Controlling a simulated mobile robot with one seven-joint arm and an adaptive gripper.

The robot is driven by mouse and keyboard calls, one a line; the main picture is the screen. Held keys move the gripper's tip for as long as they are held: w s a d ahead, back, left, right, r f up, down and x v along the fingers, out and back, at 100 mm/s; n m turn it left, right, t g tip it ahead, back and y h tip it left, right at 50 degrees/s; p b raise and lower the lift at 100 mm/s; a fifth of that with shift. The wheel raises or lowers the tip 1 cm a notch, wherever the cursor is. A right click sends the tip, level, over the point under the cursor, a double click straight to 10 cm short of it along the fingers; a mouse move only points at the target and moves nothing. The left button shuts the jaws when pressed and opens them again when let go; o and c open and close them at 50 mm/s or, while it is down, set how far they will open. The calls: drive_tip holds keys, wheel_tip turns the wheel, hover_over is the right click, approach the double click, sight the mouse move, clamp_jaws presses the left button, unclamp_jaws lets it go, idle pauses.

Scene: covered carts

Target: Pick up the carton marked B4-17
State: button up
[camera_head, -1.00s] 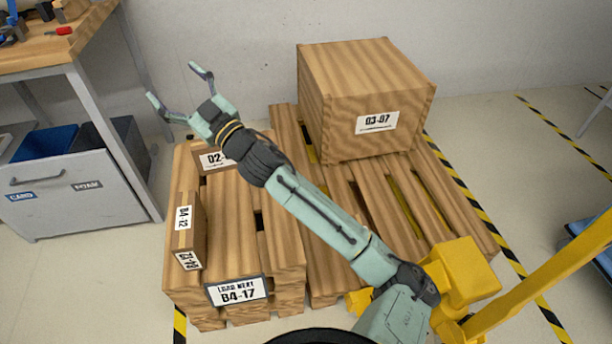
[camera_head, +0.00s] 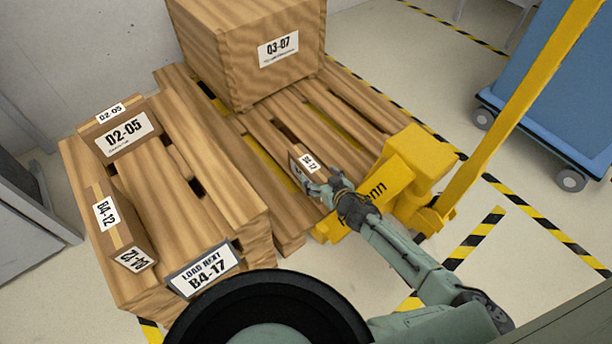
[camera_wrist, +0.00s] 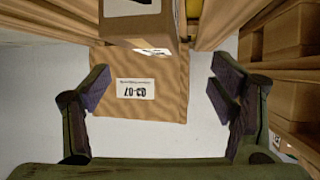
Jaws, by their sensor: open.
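A small brown carton (camera_head: 296,163) sits on the slatted pallet in front of the big 03-07 box; its white label appears to read B4-17. In the wrist view, a brown carton (camera_wrist: 138,22) with a white label edge shows at the top, in the span between the fingers. My gripper (camera_head: 316,187) is open and right at the carton in the head view, hiding part of it. In the wrist view my gripper (camera_wrist: 158,88) has its fingers wide apart with nothing held between them. I cannot tell whether either finger touches the carton.
The large 03-07 box (camera_head: 245,55) stands behind. On the left wooden stack are cartons D2-05 (camera_head: 115,133) and B4-12 (camera_head: 112,232), with a LOAD NEXT B4-17 sign (camera_head: 205,268) on its front. A yellow pallet jack (camera_head: 410,170) is close to my arm; a blue cart (camera_head: 560,90) stands right.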

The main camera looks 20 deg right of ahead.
sight(311, 165)
drive_tip(key=x, duration=0.3)
drive_tip(key=b+x, duration=0.1)
drive_tip(key=x, duration=0.2)
drive_tip(key=b+x, duration=0.1)
drive_tip(key=x, duration=0.2)
drive_tip(key=shift+w+d, duration=0.25)
drive_tip(key=shift+w, duration=0.05)
clamp_jaws()
idle(0.7)
